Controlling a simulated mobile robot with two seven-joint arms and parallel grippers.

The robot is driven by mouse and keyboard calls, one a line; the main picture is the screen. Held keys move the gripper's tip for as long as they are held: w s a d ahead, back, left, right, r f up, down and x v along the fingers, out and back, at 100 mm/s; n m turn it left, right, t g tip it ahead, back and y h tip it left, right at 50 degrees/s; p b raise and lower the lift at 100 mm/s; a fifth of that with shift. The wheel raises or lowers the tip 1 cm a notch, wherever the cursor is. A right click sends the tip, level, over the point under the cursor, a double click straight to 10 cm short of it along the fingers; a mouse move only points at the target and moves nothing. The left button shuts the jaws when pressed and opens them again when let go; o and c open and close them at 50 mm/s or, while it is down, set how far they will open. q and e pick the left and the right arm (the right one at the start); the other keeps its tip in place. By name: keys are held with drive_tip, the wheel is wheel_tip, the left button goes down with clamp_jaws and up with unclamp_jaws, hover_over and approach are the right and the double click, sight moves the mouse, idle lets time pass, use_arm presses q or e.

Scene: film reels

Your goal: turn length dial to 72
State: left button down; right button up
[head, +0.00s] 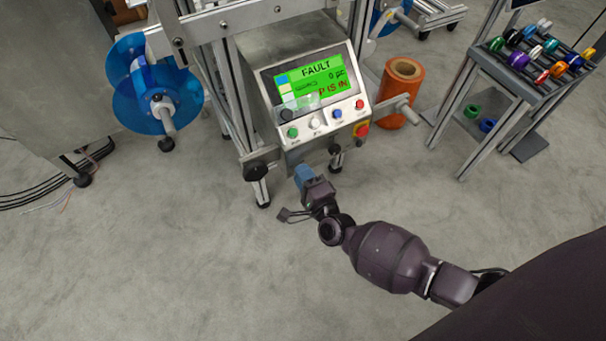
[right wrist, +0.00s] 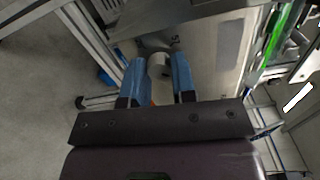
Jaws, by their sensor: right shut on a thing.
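My right gripper (head: 303,175), with blue fingers, is low in front of the machine, just below its control panel (head: 326,125) in the head view. In the right wrist view its fingers are closed on both sides of a short pale grey round knob (right wrist: 158,66), which sits against the machine. This looks like the length dial; no number on it can be read. The head view does not show the knob. The panel screen (head: 309,77) reads FAULT and 0 pc on green, with red text partly covered. My left gripper is not in view.
The panel carries a black knob (head: 286,115), a green button (head: 292,132), a blue button (head: 337,113) and a red stop button (head: 361,130). A blue reel (head: 130,95) is at left, an orange roll (head: 400,90) at right. The floor in front is clear.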

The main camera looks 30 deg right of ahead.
idle(0.4)
drive_tip(key=o, duration=0.9)
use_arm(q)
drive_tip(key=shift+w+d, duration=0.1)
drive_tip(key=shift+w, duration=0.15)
use_arm(e)
drive_tip(key=shift+o, duration=0.2)
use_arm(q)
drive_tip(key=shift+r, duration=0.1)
